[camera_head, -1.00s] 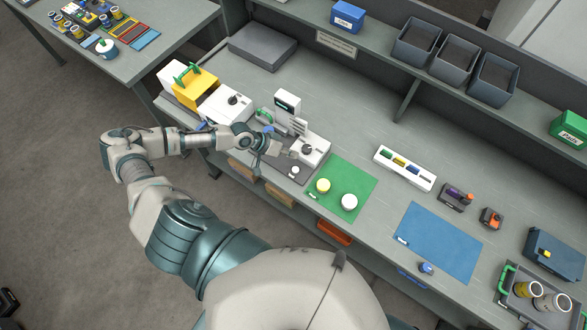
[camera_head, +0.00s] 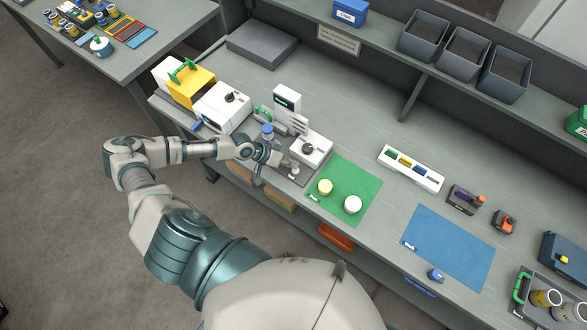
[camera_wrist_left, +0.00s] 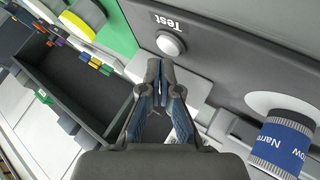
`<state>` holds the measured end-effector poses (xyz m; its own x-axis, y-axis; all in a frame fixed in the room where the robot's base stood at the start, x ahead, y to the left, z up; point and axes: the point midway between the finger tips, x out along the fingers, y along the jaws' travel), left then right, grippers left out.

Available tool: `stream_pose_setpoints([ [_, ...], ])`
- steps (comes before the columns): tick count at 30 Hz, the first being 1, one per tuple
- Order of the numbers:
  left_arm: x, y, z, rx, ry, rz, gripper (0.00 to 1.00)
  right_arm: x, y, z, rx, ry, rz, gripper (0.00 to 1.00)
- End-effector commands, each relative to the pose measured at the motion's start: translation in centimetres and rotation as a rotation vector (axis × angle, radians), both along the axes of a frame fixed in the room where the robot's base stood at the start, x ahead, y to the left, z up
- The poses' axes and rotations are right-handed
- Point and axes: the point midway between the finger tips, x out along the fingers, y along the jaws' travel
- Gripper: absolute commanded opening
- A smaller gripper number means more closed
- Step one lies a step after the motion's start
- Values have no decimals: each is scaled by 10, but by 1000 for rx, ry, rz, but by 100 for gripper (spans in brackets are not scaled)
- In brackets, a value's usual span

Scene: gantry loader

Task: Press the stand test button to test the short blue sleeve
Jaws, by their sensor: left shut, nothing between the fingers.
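The test stand (camera_head: 312,150) is white and grey, left of the green mat. Its round pale test button (camera_wrist_left: 170,44) sits on a dark grey panel beside the word "Test" in the left wrist view. My left gripper (camera_wrist_left: 165,66) is shut and empty, its fingertips close to the button; I cannot tell whether they touch it. In the head view the left gripper (camera_head: 280,160) is low over the front of the stand. A short blue sleeve (camera_wrist_left: 283,146) with a "Narrow" label stands on a pale round base; it also shows in the head view (camera_head: 267,130).
A green mat (camera_head: 343,185) with yellow and white round pieces lies right of the stand. A white device (camera_head: 222,107) and a yellow box (camera_head: 191,86) stand to the left. A blue mat (camera_head: 450,245) lies further right. Grey bins (camera_head: 463,55) are on the shelf.

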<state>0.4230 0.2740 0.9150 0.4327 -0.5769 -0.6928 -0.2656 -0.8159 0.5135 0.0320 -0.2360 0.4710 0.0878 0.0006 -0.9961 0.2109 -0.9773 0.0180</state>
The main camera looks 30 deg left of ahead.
Motion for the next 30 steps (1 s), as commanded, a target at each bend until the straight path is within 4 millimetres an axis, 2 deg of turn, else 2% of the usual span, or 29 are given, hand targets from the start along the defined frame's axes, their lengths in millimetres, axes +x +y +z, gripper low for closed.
stream_pose_setpoints([
  [5,0,-3,1,3,1,-1,0,0,8,0,10,0,3,71],
  [20,0,0,0,-1,0,-1,0,0,-16,0,-19,-1,2,71],
  [25,0,0,0,0,0,0,0,0,-13,0,-15,0,2,71],
  [30,0,-1,0,1,0,-1,0,0,1,0,2,-1,-1,71],
])
